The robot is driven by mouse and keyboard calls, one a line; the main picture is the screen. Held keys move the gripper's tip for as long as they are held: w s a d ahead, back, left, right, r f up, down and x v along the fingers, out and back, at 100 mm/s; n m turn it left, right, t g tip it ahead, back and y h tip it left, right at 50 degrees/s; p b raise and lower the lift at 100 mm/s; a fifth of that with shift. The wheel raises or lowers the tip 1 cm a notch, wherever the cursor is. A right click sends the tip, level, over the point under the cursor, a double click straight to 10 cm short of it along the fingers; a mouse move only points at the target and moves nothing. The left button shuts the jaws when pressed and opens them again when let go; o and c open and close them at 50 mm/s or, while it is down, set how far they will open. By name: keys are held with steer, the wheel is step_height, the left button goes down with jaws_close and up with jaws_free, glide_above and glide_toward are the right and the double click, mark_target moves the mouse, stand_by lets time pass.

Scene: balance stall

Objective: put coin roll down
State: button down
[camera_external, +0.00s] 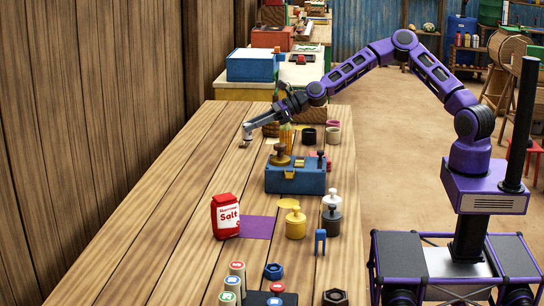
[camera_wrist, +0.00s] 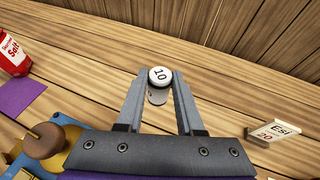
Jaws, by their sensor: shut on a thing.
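In the wrist view my gripper (camera_wrist: 158,88) is shut on a coin roll (camera_wrist: 159,75), whose pale round top is marked 10. The roll stands roughly upright between the fingertips, close to the tabletop (camera_wrist: 90,55); I cannot tell whether it touches the wood. In the external view the roll is too small to make out clearly.
A blue balance box (camera_external: 295,178) with brass-coloured pans stands nearby. A salt bag (camera_external: 226,216), purple cloth (camera_external: 258,227), yellow weight (camera_external: 296,223) and several other rolls (camera_external: 237,268) are nearer the camera. A price card (camera_wrist: 274,131) lies right in the wrist view.

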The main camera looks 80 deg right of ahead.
steer(key=f, duration=0.3)
steer(key=f+b, duration=0.1)
steer(key=f, duration=0.3)
steer(key=d+f+b, duration=0.1)
steer(key=f, duration=0.2)
steer(key=shift+s+d+f, duration=0.1)
steer(key=shift+s+f, duration=0.1)
steer(key=shift+s, duration=0.1)
steer(key=shift+f, duration=0.1)
steer(key=c, duration=0.5)
jaws_free()
steer(key=shift+f, duration=0.1)
steer(key=shift+c, duration=0.2)
steer(key=shift+r, duration=0.2)
steer(key=p+v, duration=0.1)
steer(key=v, duration=1.1)
steer(key=shift+p, duration=0.4)
